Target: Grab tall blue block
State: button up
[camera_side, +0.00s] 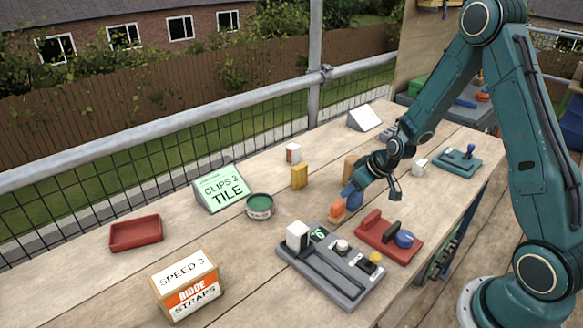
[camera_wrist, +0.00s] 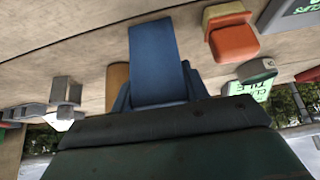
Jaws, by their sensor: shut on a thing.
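The tall blue block (camera_side: 353,199) is at the end of my arm, mostly hidden by the wrist in the side view. In the wrist view the tall blue block (camera_wrist: 157,55) stands out long and upright in the picture. My gripper (camera_wrist: 160,100) is shut on it, with a dark blue finger on each side. In the side view my gripper (camera_side: 358,188) is low over the table, just behind the orange block (camera_side: 337,211). I cannot tell whether the blue block touches the table.
A brown block (camera_side: 349,167) stands close behind my gripper, a yellow block (camera_side: 299,176) to its left. A red fixture (camera_side: 388,237) and a grey panel (camera_side: 330,272) lie in front. A green tin (camera_side: 260,206) and red tray (camera_side: 135,233) are further left.

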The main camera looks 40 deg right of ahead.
jog(key=shift+r, duration=0.2)
notch_tip(320, 180, up, 20)
jog(key=shift+f, duration=0.2)
dwell(0.7)
dwell(0.5)
